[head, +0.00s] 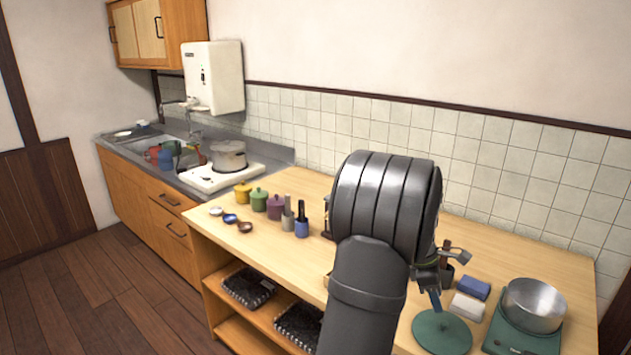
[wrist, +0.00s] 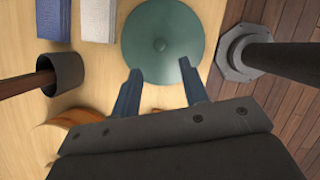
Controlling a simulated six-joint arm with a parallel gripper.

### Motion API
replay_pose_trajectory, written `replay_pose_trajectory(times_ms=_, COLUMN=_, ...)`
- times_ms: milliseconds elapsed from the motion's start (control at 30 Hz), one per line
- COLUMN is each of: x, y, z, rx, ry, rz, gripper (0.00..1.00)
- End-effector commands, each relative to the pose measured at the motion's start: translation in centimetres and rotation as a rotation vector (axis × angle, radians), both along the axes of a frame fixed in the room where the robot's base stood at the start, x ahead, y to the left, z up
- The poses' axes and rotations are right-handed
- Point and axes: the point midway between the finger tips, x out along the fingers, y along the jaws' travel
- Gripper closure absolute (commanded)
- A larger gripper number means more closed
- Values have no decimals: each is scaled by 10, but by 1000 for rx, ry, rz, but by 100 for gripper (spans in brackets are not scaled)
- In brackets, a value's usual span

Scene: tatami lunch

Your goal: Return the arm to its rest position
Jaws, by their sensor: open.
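My gripper (wrist: 160,88) is open in the wrist view, its two blue fingers apart with nothing between them. In the head view my gripper (head: 435,300) shows at the right of my dark arm, above the wooden counter (head: 571,262). A round green lid-like disc (head: 441,332) with a small knob lies on the counter below the fingers. It also shows in the wrist view (wrist: 163,25), just beyond the fingertips. I cannot tell exactly how high the fingers are above it. My arm hides the middle of the counter.
A metal bowl (head: 533,304) sits on a green scale (head: 508,335) at right. A blue block (head: 475,288) and a white block (head: 467,307) lie near the disc. A dark cup (wrist: 60,73) holds a wooden handle. Several coloured pots, including a purple one (head: 276,207), stand left of my arm.

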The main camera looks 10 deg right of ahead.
Motion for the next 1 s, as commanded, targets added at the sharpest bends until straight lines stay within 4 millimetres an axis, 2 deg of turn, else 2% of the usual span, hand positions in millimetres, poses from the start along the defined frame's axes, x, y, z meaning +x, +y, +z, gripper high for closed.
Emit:
replay_pose_trajectory(times_ms=33, x=-2, y=-3, z=-11, rx=3, ry=4, rz=-2, gripper=59)
replay_pose_trajectory(times_ms=433, x=-13, y=-30, z=-84, rx=2, ry=3, rz=0, gripper=59)
replay_pose_trajectory(times_ms=500, x=-12, y=-30, z=-65, rx=-3, ry=-5, rz=0, gripper=59)
replay_pose_trajectory(times_ms=633, x=-12, y=-30, z=-50, rx=-2, ry=-3, rz=0, gripper=59)
replay_pose_trajectory(times_ms=800, x=-12, y=-30, z=-40, rx=-1, ry=-1, rz=2, gripper=59)
replay_pose_trajectory(times_ms=1000, x=-12, y=-30, z=-38, rx=0, ry=0, rz=1, gripper=59)
